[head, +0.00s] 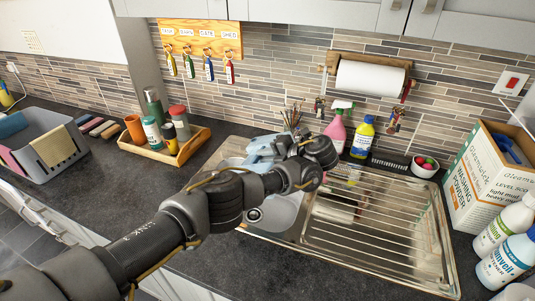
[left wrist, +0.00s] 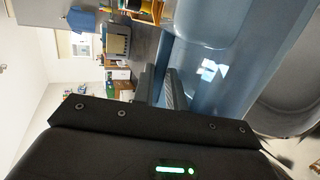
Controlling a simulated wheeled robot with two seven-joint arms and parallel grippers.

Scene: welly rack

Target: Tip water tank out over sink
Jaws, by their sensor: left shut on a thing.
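The water tank (head: 262,146) is a pale blue, see-through container over the back left of the sink (head: 232,150), mostly hidden behind my left wrist in the head view. It fills the right of the left wrist view (left wrist: 215,75). It looks tilted there, but that camera is turned too. My left gripper (head: 292,147) is shut on it; its dark fingers (left wrist: 160,88) lie against the tank wall in the left wrist view. I cannot tell whether water is in it. The sink bowl (head: 280,215) shows below my forearm. My right gripper is not in view.
A wooden tray (head: 190,151) with jars is at left, a washing powder box (head: 490,180) at right.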

